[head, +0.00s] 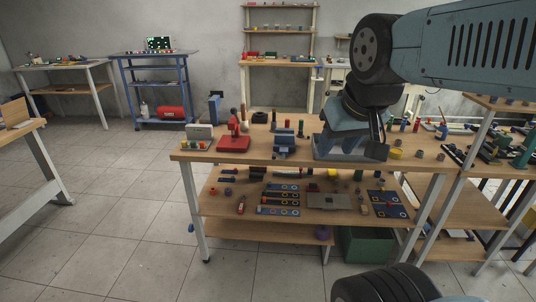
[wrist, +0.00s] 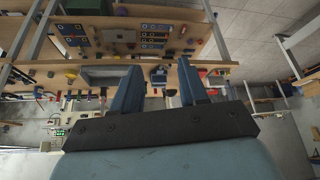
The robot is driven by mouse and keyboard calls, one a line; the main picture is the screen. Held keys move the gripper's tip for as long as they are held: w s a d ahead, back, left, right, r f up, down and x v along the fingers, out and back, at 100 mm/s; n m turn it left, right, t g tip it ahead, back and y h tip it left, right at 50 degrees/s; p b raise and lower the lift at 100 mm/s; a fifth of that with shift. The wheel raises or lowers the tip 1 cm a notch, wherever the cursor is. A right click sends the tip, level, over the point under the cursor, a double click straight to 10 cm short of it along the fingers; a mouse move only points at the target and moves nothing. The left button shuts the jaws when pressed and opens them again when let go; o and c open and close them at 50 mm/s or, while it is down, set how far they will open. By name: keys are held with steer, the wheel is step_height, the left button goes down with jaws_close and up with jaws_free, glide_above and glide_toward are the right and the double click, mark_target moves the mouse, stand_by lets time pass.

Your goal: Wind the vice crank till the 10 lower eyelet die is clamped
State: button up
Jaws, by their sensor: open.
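A small blue vice (head: 285,143) stands near the front edge of the wooden workbench (head: 262,156). My gripper (head: 350,142) is over the bench to the right of the vice, with a gap between them in the head view. In the wrist view the two blue fingers (wrist: 159,66) are spread with nothing between them. The vice (wrist: 158,76) shows beyond, in the gap between the fingers, apart from them. The crank and the 10 lower eyelet die are too small to make out, so I cannot tell how the vice jaws sit.
A red press (head: 234,138) stands left of the vice. A grey tray (head: 322,153) lies beside it, partly behind my gripper. Yellow and dark small parts lie at the right. The lower shelf (head: 225,204) carries dark boards and loose parts. Open floor lies in front.

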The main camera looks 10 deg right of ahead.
steer(key=w+a+f+t+y, duration=0.15)
steer(key=w+f, duration=0.25)
steer(key=w, duration=0.8)
steer(key=t+h, duration=0.5)
steer(key=h, duration=0.1)
glide_toward(273, 158)
steer(key=s+f, duration=0.2)
steer(key=s, duration=0.2)
step_height(273, 158, down, 2)
steer(key=n+t+h, duration=0.1)
steer(key=n+t, duration=0.3)
steer(key=t, duration=0.1)
steer(key=x, duration=1.4)
steer(key=shift+w+a+f, duration=0.15)
steer(key=shift+a+f, duration=0.05)
steer(key=shift+a, duration=0.05)
steer(key=shift+c, duration=0.4)
